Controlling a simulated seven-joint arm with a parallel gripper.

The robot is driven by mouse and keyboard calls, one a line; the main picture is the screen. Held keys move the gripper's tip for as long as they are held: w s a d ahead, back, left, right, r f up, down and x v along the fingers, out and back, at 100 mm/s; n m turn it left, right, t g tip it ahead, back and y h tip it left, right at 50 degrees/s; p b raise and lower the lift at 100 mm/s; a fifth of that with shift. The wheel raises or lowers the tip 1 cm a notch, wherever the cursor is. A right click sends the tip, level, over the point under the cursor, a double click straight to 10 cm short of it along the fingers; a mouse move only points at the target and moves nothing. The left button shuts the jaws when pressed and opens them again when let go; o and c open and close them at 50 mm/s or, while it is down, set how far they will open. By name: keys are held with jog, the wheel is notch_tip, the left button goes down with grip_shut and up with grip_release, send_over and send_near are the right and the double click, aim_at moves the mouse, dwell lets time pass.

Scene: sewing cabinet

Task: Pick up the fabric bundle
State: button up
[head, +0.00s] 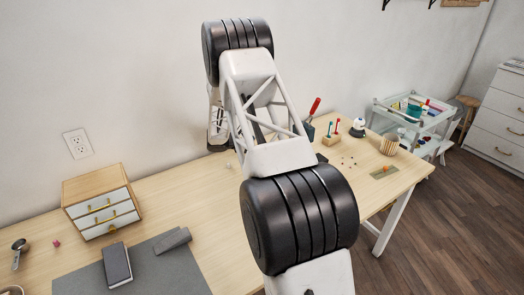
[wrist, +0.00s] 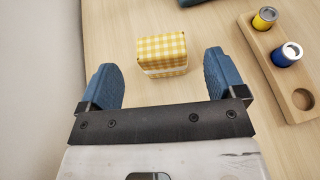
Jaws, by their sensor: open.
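The fabric bundle is a yellow-and-white checked block (wrist: 161,50) with a pale band around its lower part. It lies on the light wooden table in the wrist view. My gripper (wrist: 160,66) is open, with its two blue fingers to the left and right of the bundle. Nothing is held. In the head view my arm covers the middle of the table, and I cannot make out the bundle there.
A wooden holder (wrist: 262,62) with yellow and blue spools stands right of the bundle. A dark blue object lies beyond it, at the top edge. In the head view, a small drawer cabinet (head: 102,200), dark book (head: 116,264) and grey mat (head: 172,270) are at left.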

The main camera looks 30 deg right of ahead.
jog(key=shift+d, duration=0.1)
jog(key=shift+x, duration=2.5)
jog(key=c, duration=1)
